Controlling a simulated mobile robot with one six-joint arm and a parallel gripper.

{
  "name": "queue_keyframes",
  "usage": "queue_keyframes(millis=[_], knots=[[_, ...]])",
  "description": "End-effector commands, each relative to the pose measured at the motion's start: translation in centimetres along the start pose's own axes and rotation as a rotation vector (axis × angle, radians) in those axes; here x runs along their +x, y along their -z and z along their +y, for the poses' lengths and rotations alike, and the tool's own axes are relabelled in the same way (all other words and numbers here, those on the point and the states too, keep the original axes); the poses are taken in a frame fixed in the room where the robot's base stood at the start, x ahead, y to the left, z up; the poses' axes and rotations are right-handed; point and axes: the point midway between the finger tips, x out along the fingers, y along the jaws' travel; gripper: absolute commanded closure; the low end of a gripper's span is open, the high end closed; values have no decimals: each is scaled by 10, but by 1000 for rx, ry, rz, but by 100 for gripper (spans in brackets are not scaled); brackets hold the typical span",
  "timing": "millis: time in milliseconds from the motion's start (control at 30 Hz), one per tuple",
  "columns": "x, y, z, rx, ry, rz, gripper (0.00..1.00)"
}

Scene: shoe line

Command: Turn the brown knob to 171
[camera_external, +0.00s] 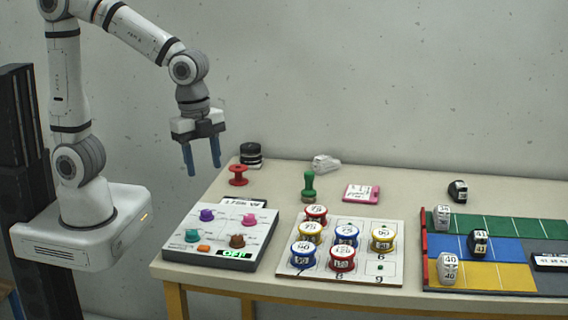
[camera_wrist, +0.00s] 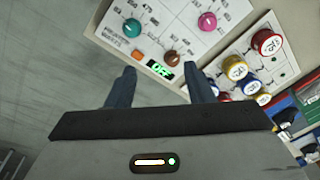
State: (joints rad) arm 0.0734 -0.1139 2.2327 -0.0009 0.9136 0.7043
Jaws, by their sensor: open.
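The brown knob (camera_external: 237,241) sits on the front part of a white control panel (camera_external: 208,257), beside a green-lit display (camera_external: 236,254). In the wrist view the brown knob (camera_wrist: 171,58) is at the top middle, just above the display (camera_wrist: 160,70), which seems to read OFF. My gripper (camera_external: 202,160) hangs above and to the left of the panel, apart from it. Its two blue fingers are spread and empty. They also show in the wrist view (camera_wrist: 160,85), with the knob beyond them. The knob's exact pointer setting is too small to read.
The panel also holds a purple knob (camera_external: 207,215), a pink knob (camera_external: 248,219), a teal knob (camera_external: 192,236) and an orange button (camera_external: 204,248). A board with several colored spools (camera_external: 297,272) stands right of it. A red spool (camera_external: 238,176) and green stamp (camera_external: 309,186) stand behind.

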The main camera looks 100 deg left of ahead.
Motion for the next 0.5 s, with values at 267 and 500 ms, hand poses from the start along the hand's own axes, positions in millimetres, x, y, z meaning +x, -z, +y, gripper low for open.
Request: queue_keyframes(millis=[267, 500], knots=[[65, 59, -26, 498, -77, -54, 52], [85, 71, -30, 622, -96, -60, 52]])
